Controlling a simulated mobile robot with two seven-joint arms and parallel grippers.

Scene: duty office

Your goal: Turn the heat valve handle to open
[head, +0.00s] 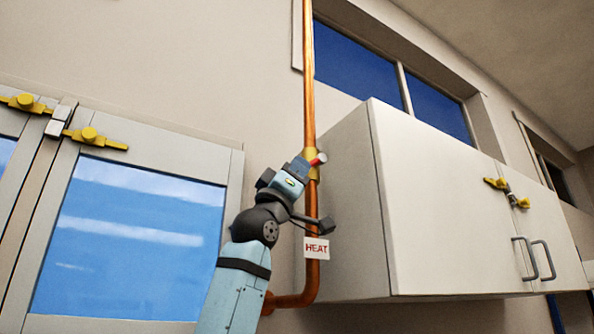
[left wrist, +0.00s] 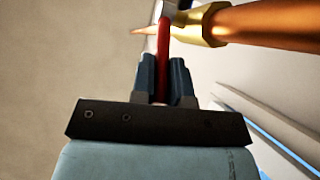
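The copper heat pipe (head: 309,80) runs vertically up the wall, with a brass valve body (head: 313,172) on it. In the left wrist view the red handle (left wrist: 163,50) runs from the brass fitting (left wrist: 208,24) down between my two fingers. My left gripper (head: 305,165) is at the valve, its fingers close on both sides of the handle, shut on it. They hide part of the handle in the head view. My right gripper is not in view.
A HEAT tag (head: 317,248) hangs on the pipe below my wrist. A white wall cabinet (head: 440,190) stands close on the right of the pipe. A glazed cabinet with yellow latches (head: 235,200) is on the left. Bare wall (head: 200,60) lies above it.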

